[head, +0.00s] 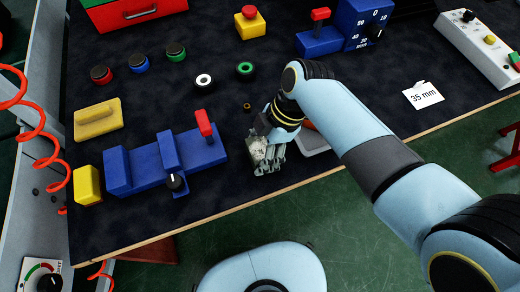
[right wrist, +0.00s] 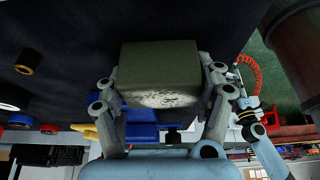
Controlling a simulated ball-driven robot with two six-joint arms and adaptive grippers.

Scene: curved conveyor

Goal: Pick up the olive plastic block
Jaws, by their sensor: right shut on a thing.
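The olive block (right wrist: 160,68) fills the middle of the right wrist view. It is boxy, with a pale speckled patch on its near lower face. My right gripper (right wrist: 160,85) has a finger on each side of it and is shut on it.
A blue fixture with a red lever (head: 205,124) stands left of my right gripper. A grey tray (head: 312,143) is partly hidden behind my right arm. Yellow blocks (head: 87,185), round buttons (head: 204,81) and a "35 mm" card (head: 422,95) lie around. The table's front edge is close.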

